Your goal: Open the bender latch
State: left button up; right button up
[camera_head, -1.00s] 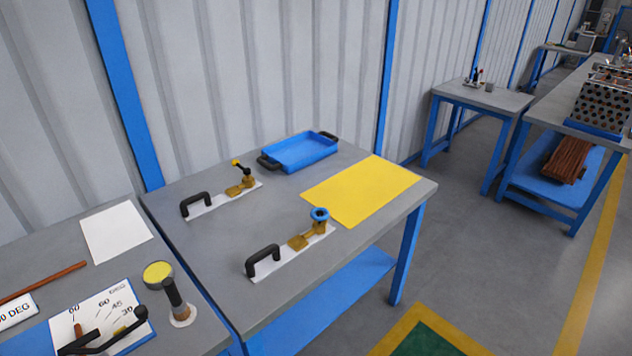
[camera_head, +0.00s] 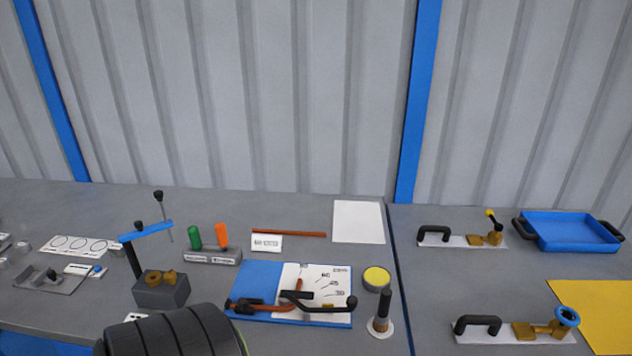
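The bender (camera_head: 322,303) lies on a blue base plate (camera_head: 258,275) with a white angle scale on the workbench in the lower middle. It has a black curved handle (camera_head: 335,308) and an orange-brown lever (camera_head: 270,307) with a dark grip at its left. The latch is too small to tell apart, and I cannot tell whether it is open. Neither of my grippers is in view.
Right of the bender are a yellow-topped round tin (camera_head: 376,278) and an upright black handle (camera_head: 382,310). A copper-coloured rod (camera_head: 288,233) and white sheet (camera_head: 359,222) lie behind. A blue tray (camera_head: 568,230) stands on the right table. A dark ridged shape covers the lower-left front.

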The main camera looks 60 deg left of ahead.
aim_at(243, 307)
jog(key=u, duration=1.6)
